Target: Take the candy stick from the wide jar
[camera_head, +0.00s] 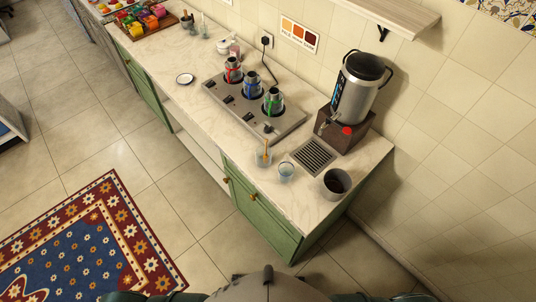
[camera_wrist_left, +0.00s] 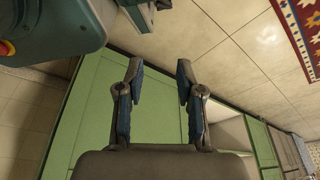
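A thin orange-brown stick (camera_head: 266,147), apparently the candy stick, leans upright in a clear glass jar (camera_head: 262,159) near the front edge of the counter. Its top sticks out above the rim. A second clear vessel with a bluish tint (camera_head: 286,172) stands just to the right of the jar. My left gripper (camera_wrist_left: 160,72) is open and empty in the left wrist view, with green cabinet fronts and floor beyond it. It does not show in the head view, and neither the jar nor the stick shows in the wrist view. My right gripper is in neither view.
A grey pot (camera_head: 334,184) with dark contents stands at the counter's near end. A drip grate (camera_head: 313,157) and a samovar-like dispenser (camera_head: 360,88) are behind. A heater plate (camera_head: 225,98) holds three coloured-band pots. The counter (camera_head: 205,132) has green cabinets (camera_head: 262,210) below.

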